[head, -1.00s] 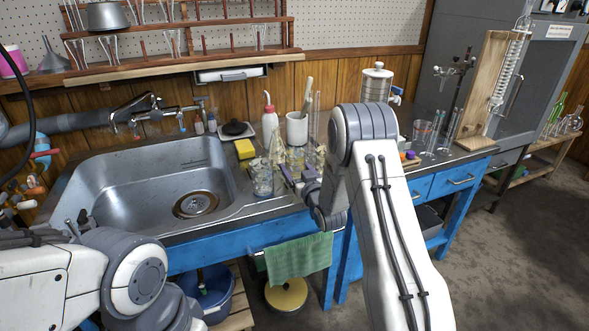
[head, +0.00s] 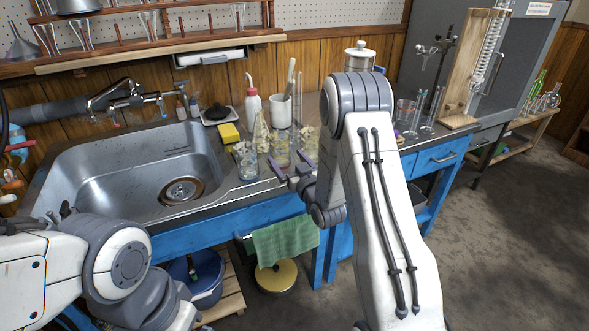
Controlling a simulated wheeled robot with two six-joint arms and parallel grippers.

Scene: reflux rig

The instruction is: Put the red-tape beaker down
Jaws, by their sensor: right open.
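Several clear glass vessels stand in a cluster on the counter right of the sink. A clear beaker (head: 246,161) stands upright at its front left, and another glass with yellowish contents (head: 280,153) is behind and right of it. I cannot make out red tape on either. My right gripper (head: 291,167) is just in front of the cluster, its purple-tipped fingers apart with no vessel seen between them. The right arm hides part of the counter behind it. Dark parts at the end of my left arm (head: 65,212) show at the sink's left front, too small to read.
The steel sink (head: 110,185) fills the left. Another beaker (head: 405,110) and thin glass tubes stand right of my arm. A green towel (head: 285,240) hangs in front.

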